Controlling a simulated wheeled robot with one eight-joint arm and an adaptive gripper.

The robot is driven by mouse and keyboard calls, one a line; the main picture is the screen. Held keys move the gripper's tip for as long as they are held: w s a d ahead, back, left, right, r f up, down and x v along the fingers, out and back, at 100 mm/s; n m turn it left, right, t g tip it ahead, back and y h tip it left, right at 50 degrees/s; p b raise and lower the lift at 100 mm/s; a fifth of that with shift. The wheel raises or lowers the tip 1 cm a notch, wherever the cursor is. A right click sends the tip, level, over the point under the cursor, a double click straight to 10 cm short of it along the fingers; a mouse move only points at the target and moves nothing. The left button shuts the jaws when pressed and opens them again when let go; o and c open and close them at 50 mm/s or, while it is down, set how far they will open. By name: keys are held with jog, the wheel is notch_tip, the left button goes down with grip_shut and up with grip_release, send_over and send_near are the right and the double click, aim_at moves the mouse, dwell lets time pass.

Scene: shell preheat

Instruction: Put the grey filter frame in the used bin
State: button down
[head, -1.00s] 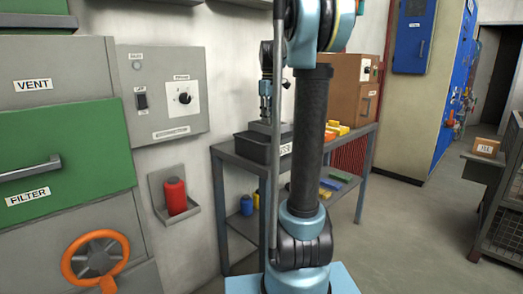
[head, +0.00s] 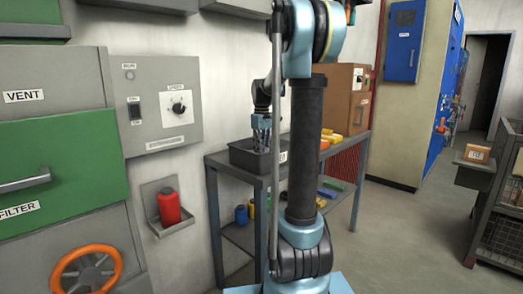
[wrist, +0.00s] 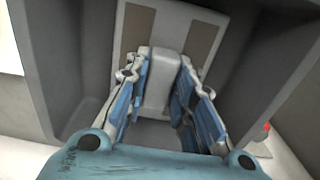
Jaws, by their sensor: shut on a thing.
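The dark grey bin (head: 240,158) stands on the left end of the metal shelf table's top, with a white label partly hidden by my arm. My gripper (head: 261,146) points down into it. In the wrist view my gripper (wrist: 166,75) is shut on the grey central block of the filter frame (wrist: 168,28), which has two brownish panels. The bin walls (wrist: 55,60) surround the frame and fingers. The frame is hidden in the head view, and I cannot tell whether it touches the bin floor.
A red bottle (head: 168,206) sits in a wall holder. Green filter drawer (head: 60,160) and orange handwheel (head: 88,272) are at left.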

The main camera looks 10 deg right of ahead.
jog(key=c, duration=1.4)
grip_release()
jog(key=shift+o, duration=0.2)
notch_tip(320, 180, up, 12)
jog(key=shift+s, duration=0.1)
